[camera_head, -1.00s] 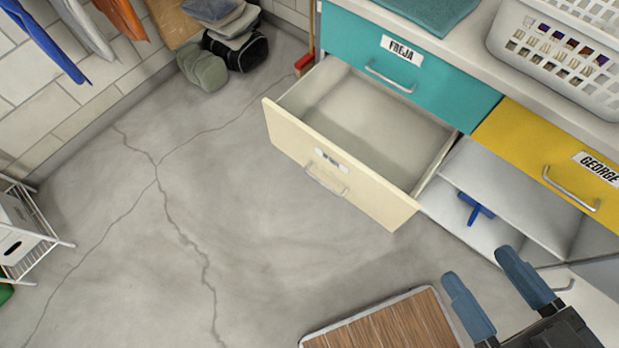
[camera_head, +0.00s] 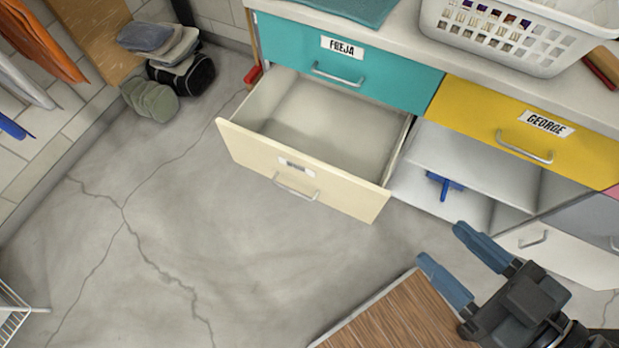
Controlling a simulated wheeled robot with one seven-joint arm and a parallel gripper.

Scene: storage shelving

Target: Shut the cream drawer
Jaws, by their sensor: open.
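The cream drawer (camera_head: 252,155) is pulled out below the teal drawer. Its front panel has a metal bar handle (camera_head: 296,190) and a small label, and its inside looks empty. My gripper (camera_head: 447,260) is at the lower right, with two blue fingers spread apart and nothing between them. It is to the right of the cream drawer front and clear of it, pointing up and to the left.
The teal drawer (camera_head: 380,75) marked FREJA and the yellow drawer (camera_head: 480,120) marked GEORGE are shut. A blue item (camera_head: 443,183) lies in the open compartment. A wood-topped piece (camera_head: 390,318) stands at the bottom. The floor (camera_head: 200,240) before the drawer is clear.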

